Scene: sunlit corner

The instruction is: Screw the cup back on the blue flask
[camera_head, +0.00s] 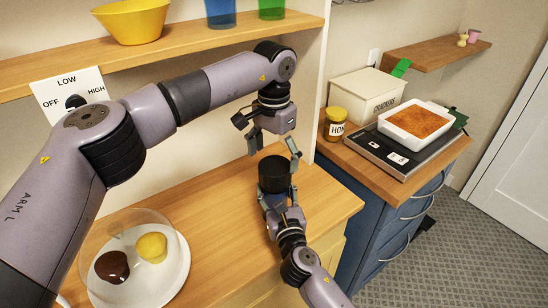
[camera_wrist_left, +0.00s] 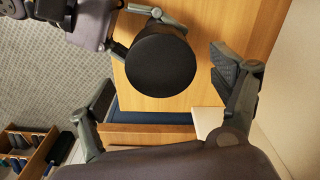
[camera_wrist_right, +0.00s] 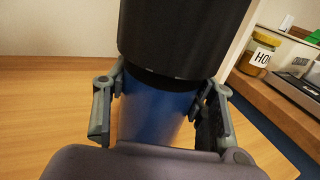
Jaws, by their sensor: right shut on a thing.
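The blue flask (camera_wrist_right: 155,112) stands upright over the wooden counter; in the head view its body is mostly hidden by my right gripper (camera_head: 279,197). My right gripper is shut around the blue body, with a finger on each side in the right wrist view (camera_wrist_right: 158,105). The black cup (camera_head: 273,174) sits on top of the flask, with a narrow dark band below its rim. I cannot tell how tightly it is seated. My left gripper (camera_head: 273,146) is open and empty just above the cup, pointing down. In the left wrist view the cup's round top (camera_wrist_left: 160,65) lies between the spread fingers.
A plate (camera_head: 165,280) with two cakes under a clear dome stands at the front left. A shelf (camera_head: 200,52) with a yellow bowl (camera_head: 133,20) runs behind my left arm. A honey jar (camera_head: 335,124), crackers box (camera_head: 366,97) and baking dish (camera_head: 415,122) stand at the right.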

